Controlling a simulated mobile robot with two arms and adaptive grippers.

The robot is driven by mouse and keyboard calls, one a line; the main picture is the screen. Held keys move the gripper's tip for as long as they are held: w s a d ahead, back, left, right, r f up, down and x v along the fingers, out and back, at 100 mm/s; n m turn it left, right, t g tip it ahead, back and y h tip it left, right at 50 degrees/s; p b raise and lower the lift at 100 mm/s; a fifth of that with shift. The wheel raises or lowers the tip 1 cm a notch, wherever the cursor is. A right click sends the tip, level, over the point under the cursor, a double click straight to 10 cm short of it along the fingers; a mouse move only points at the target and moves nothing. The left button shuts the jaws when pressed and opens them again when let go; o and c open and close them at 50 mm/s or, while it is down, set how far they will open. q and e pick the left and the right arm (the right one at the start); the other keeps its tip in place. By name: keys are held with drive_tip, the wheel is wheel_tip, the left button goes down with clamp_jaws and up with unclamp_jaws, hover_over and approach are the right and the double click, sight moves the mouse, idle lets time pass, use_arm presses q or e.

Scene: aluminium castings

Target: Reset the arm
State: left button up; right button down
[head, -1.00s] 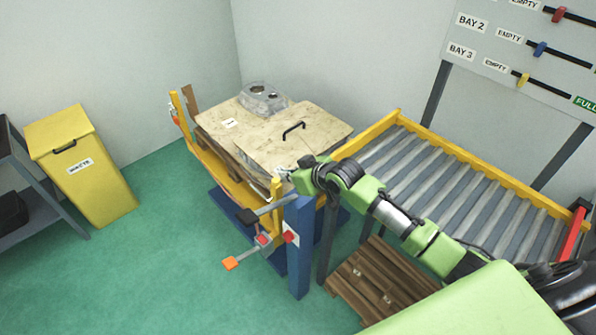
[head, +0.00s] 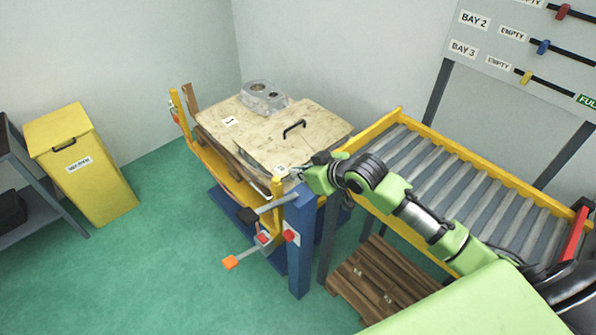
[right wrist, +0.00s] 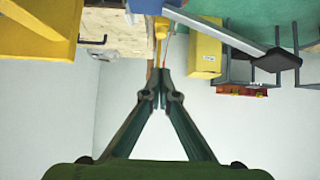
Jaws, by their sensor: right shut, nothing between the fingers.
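My right arm comes in from the lower right in the head view, reaching over the near end of the roller conveyor. Its gripper (head: 306,163) is small there, beside the near right corner of the wooden boards (head: 262,131) on the lift table. In the right wrist view the two fingers of the gripper (right wrist: 161,76) come together at their tips with nothing between them. That view looks upside down, with green floor at the top. My left gripper does not show.
A grey casting (head: 263,96) lies on the boards at the back. The roller conveyor (head: 448,188) stands to the right, with a wooden pallet (head: 378,279) below. A yellow waste bin (head: 84,165) stands left.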

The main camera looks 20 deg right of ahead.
idle(0.5)
drive_tip(key=s+a+f+g+h, duration=0.1)
drive_tip(key=s+a+f+g, duration=0.2)
drive_tip(key=s, duration=0.5)
drive_tip(key=s+a+f, duration=0.3)
drive_tip(key=s+f, duration=0.1)
drive_tip(key=s, duration=0.4)
drive_tip(key=s+d+f+m+g+h, duration=0.1)
drive_tip(key=s+d+m+g+h, duration=0.15)
drive_tip(key=s, duration=1.45)
wheel_tip(320, 180, down, 28)
drive_tip(key=s+g, duration=0.2)
drive_tip(key=s+d+f, duration=0.2)
drive_tip(key=s+f, duration=0.5)
drive_tip(key=s, duration=0.1)
drive_tip(key=s+d+f+g, duration=0.1)
drive_tip(key=s+f, duration=0.6)
drive_tip(key=s, duration=0.1)
drive_tip(key=shift+s+d+f+n, duration=0.25)
drive_tip(key=shift+s+d+n, duration=0.1)
drive_tip(key=shift+n, duration=0.1)
